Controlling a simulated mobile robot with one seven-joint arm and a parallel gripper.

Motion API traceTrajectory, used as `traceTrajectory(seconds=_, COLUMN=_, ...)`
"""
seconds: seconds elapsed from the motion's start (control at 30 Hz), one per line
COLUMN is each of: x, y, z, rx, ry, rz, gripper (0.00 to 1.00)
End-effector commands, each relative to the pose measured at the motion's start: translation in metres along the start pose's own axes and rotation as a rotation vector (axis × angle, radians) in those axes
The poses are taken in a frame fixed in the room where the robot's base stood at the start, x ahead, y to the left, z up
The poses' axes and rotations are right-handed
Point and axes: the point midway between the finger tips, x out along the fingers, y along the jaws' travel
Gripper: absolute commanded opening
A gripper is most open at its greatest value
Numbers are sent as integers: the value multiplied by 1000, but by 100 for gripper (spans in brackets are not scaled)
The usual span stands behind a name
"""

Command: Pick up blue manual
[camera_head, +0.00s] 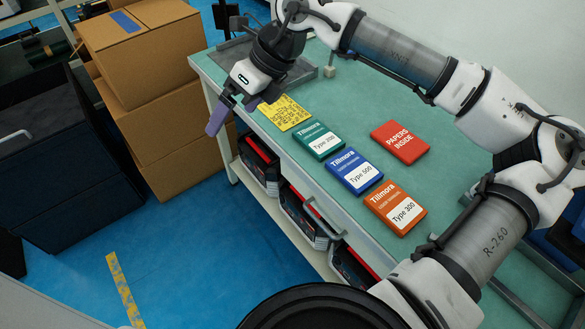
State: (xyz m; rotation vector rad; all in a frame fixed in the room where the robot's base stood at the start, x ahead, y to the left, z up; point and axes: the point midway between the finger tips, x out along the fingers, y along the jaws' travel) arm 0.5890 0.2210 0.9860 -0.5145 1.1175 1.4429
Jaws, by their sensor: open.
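The blue manual (353,170) lies flat on the green table top, in the middle of a row of manuals near the front edge. Its label reads Tillmora, Type 500. A green manual (316,139) lies just up and left of it, and an orange manual (395,207) just down and right, with small gaps between. My gripper (231,111) hangs up and left of the blue manual, by the table's left edge. It is open, with nothing visible between its fingers.
Red and black boxes (303,215) fill the shelf below. Cardboard boxes (150,100) and a dark cabinet (50,150) stand left.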

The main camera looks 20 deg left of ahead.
Motion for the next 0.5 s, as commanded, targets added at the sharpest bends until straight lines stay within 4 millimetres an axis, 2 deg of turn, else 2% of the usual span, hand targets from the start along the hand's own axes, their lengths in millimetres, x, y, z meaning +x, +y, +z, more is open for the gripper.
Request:
traceTrajectory(seconds=0.03, x=-15, y=-40, z=-35, rx=81, ry=81, rz=-118, gripper=100)
traceTrajectory(seconds=0.1, x=-39, y=-77, z=-79, rx=177, ry=185, rz=-240, gripper=100)
traceTrajectory(seconds=0.2, x=-70, y=-109, z=-130, rx=288, ry=299, rz=-359, gripper=100)
traceTrajectory(seconds=0.3, x=-91, y=-122, z=-160, rx=357, ry=369, rz=-421, gripper=100)
traceTrajectory(seconds=0.37, x=-97, y=-126, z=-170, rx=378, ry=389, rz=-439, gripper=100)
traceTrajectory(seconds=0.5, x=-88, y=-132, z=-181, rx=387, ry=401, rz=-444, gripper=100)
